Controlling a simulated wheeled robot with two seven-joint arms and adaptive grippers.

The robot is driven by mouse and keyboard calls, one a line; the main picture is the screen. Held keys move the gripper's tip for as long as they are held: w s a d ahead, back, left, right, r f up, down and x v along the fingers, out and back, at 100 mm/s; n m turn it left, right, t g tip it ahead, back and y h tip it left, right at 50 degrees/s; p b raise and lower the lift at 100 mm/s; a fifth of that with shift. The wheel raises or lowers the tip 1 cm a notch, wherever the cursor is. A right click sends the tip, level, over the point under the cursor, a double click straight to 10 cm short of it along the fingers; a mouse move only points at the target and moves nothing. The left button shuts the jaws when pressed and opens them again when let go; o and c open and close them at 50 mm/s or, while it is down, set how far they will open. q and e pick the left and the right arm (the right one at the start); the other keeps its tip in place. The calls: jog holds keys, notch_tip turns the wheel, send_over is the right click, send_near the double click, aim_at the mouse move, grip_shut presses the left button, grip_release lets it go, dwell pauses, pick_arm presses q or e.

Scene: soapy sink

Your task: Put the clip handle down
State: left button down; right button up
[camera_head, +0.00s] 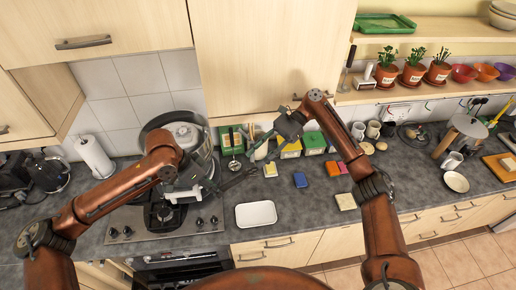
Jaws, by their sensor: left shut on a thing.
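A white tray (256,215) lies at the counter's front. Yellow (270,169), blue (300,180) and cream (346,201) sponges lie to the right. A stove (152,232) with a large pot is at left. Green boxes (314,141) stand behind.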

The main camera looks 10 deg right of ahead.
aim_at(243, 174)
pick_arm(q)
jog(key=shift+d, duration=0.15)
pick_arm(e)
notch_tip(243, 174, down, 4)
jog(key=shift+w+d+r, duration=0.1)
jog(key=shift+d, duration=0.05)
jog(key=x, duration=0.7)
jog(key=shift+r, duration=0.25)
pick_arm(q)
jog(key=shift+w, duration=0.1)
pick_arm(e)
jog(key=shift+a+f, duration=0.2)
jog(key=shift+f, duration=0.05)
jog(key=shift+a, duration=0.1)
jog(key=shift+c, duration=0.5)
grip_shut()
pick_arm(q)
jog(key=c, duration=1.7)
grip_release()
